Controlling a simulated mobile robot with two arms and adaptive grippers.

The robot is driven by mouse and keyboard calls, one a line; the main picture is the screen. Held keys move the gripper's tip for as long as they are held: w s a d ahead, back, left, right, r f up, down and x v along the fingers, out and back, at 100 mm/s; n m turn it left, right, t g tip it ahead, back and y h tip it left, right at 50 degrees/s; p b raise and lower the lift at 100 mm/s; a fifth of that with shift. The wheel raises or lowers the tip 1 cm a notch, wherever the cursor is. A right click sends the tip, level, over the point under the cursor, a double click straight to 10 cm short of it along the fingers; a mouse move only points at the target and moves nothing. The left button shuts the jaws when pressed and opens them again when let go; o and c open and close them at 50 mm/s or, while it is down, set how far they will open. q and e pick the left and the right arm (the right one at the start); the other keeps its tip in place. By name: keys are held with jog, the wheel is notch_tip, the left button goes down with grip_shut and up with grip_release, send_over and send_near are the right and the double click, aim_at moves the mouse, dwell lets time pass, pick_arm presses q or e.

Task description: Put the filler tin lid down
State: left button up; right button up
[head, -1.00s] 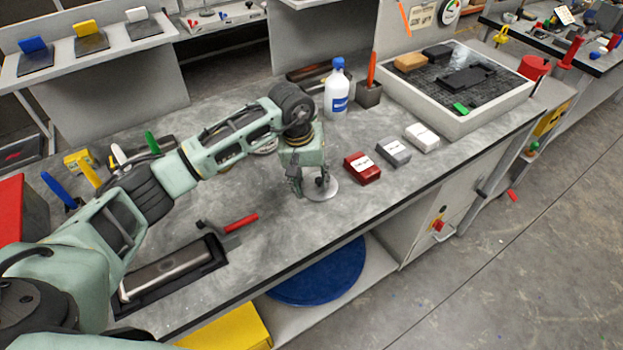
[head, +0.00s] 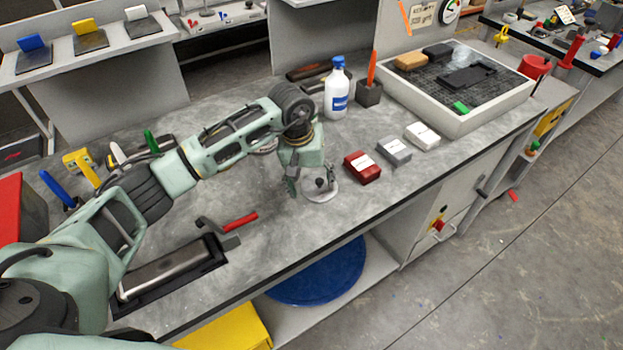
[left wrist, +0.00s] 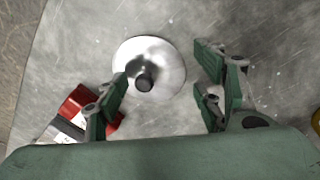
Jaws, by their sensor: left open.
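The filler tin lid (head: 324,194) is a round, shiny metal disc with a dark knob in its middle. It lies flat on the grey bench top (head: 285,225), left of the red box. In the left wrist view the lid (left wrist: 165,62) shows whole, with its knob near the left finger. My left gripper (head: 310,187) is open just above the lid. In the left wrist view its fingers (left wrist: 160,88) are spread wide with nothing gripped between them. My right gripper is not in view.
A red box (head: 362,168), a grey box (head: 394,151) and a white box (head: 422,135) stand in a row right of the lid. A white bottle (head: 337,95) stands behind. A red-handled tool (head: 240,221) lies left. The bench front is clear.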

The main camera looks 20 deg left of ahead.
pick_arm(q)
jog(key=shift+r+p, duration=0.45)
jog(key=shift+r, duration=0.45)
notch_tip(320, 180, up, 11)
jog(key=s+a+b, duration=0.1)
jog(key=b, duration=0.2)
jog(key=shift+s+a+b, duration=0.25)
jog(key=shift+s+b, duration=0.05)
jog(key=shift+r, duration=0.15)
